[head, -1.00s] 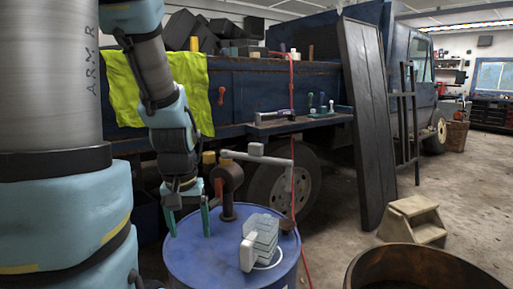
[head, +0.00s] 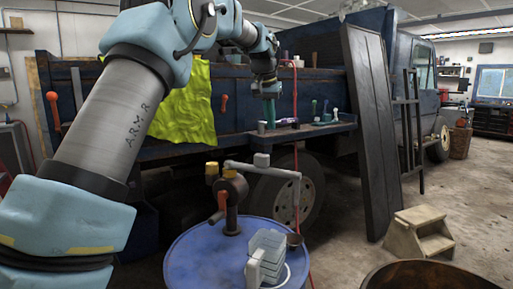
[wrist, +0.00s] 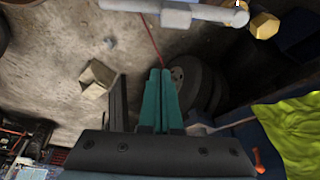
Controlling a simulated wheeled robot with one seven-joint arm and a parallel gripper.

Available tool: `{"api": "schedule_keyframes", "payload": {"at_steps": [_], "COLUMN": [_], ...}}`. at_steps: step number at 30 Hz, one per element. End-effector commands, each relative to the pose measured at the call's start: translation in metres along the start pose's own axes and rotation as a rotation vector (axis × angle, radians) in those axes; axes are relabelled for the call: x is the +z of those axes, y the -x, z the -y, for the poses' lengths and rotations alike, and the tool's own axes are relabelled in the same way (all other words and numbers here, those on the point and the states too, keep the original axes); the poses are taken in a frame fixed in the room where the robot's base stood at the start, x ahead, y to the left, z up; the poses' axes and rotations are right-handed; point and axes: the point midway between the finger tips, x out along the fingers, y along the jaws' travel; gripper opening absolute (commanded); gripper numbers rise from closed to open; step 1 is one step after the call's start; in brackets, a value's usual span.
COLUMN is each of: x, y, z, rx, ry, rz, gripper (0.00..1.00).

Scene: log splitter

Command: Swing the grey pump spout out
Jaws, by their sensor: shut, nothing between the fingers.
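The grey pump spout (head: 278,171) is a pipe running right from the top of the rusty brown hand pump (head: 232,190), with a grey block (head: 262,160) on it. The pump stands on the blue drum (head: 190,250). The spout also crosses the top of the wrist view (wrist: 210,13). My gripper (head: 269,124) shows above the spout in the head view, in front of the truck's side shelf, fingers down. Its green fingers (wrist: 159,72) are shut and empty, with a visible gap from the spout in the wrist view.
A grey-white jug-like object (head: 264,258) sits on the drum. A red hose (head: 297,150) hangs behind the spout. The truck's shelf (head: 310,126) carries small tools. A dark plank (head: 372,130) leans at right, near a wooden step (head: 418,233) and a rusty barrel (head: 430,272).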

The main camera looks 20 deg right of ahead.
Motion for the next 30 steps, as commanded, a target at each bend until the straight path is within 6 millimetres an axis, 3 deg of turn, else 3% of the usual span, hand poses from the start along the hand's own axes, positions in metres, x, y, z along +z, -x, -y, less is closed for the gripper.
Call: {"api": "schedule_keyframes", "payload": {"at_steps": [5, 18, 30], "x": [-0.002, -0.002, 0.033], "y": [-0.012, -0.099, -0.085], "z": [-0.003, -0.002, -0.002], "rx": [0.002, 0.001, 0.001], "ry": [-0.005, -0.004, -0.003], "rz": [0.001, 0.002, -0.002], "gripper": [0.0, 0.0, 0.0]}}
